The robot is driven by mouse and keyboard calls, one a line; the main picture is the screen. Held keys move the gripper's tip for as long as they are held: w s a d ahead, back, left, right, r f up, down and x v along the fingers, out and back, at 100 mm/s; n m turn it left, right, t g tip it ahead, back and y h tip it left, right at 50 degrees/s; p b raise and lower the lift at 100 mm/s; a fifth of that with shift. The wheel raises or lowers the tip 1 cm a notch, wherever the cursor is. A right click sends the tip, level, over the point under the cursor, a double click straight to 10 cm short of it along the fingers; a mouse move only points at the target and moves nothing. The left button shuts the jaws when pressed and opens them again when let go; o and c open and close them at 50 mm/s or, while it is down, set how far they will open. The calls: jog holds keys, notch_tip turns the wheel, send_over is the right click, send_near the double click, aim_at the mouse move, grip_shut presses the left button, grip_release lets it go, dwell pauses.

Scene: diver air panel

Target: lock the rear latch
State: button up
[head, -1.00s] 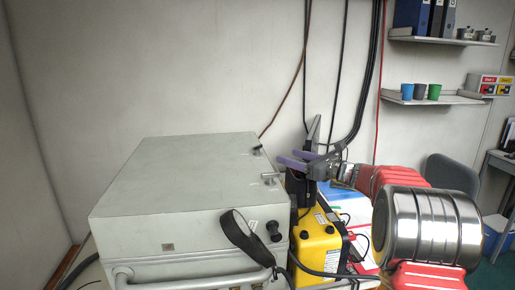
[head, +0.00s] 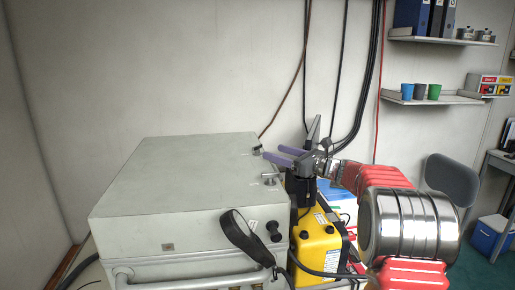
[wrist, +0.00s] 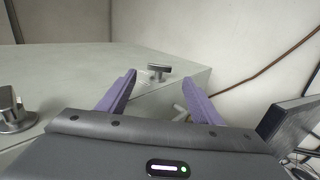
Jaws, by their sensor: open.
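The rear latch (head: 257,149) is a small metal T-handle at the far right corner of the grey case's lid (head: 185,175). In the wrist view the rear latch (wrist: 158,69) shows between and beyond my fingertips, its bar lying roughly crosswise. A second, nearer latch (head: 270,179) sits on the same right edge; it also shows at the left of the wrist view (wrist: 14,110). My gripper (head: 272,152) is open and empty, its purple fingers pointing left, just right of the rear latch. I see no contact with it.
A yellow unit (head: 317,240) with cables stands right of the case, below my gripper. Dark cables (head: 372,80) run down the wall behind. The lid top is clear.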

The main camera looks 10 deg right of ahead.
aim_at(258, 147)
jog(key=x, duration=0.9)
jog(key=shift+w+a, duration=0.2)
jog(key=shift+w, duration=0.05)
jog(key=shift+c, duration=0.6)
jog(key=c, duration=0.9)
